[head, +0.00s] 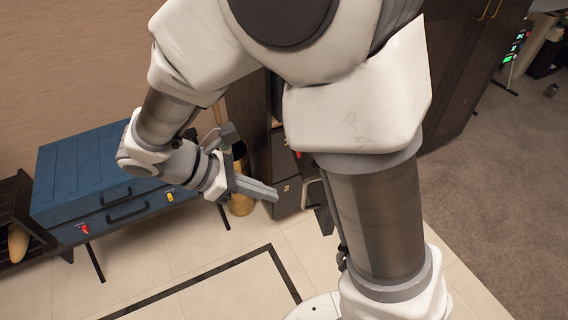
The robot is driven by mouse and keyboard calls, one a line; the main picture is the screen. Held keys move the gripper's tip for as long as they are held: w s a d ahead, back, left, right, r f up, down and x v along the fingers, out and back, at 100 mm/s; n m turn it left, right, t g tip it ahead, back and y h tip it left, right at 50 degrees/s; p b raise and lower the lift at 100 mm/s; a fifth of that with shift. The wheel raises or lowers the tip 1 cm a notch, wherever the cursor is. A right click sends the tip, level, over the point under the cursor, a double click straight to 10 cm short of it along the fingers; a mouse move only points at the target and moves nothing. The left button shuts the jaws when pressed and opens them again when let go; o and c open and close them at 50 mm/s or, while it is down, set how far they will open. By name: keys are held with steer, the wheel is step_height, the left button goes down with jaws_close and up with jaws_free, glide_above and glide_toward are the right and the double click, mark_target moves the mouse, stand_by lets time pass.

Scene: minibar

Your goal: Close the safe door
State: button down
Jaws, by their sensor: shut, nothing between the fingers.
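My gripper (274,193) is shut and empty, with its fingers pointing right in the head view. My arm hides most of the panel and the unit's right side, so the door's angle is unclear.
A blue cabinet (85,165) with black handles stands at the left. A gold bin (241,204) is behind my gripper. A dark wooden cabinet (462,70) stands at the upper right. The tiled floor in front (190,262) is clear.

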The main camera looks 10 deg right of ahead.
steer(key=d+r+b+x, duration=0.2)
steer(key=x, duration=1)
steer(key=shift+b, duration=0.3)
steer(key=shift+w+d, duration=0.15)
steer(key=shift+d, duration=0.05)
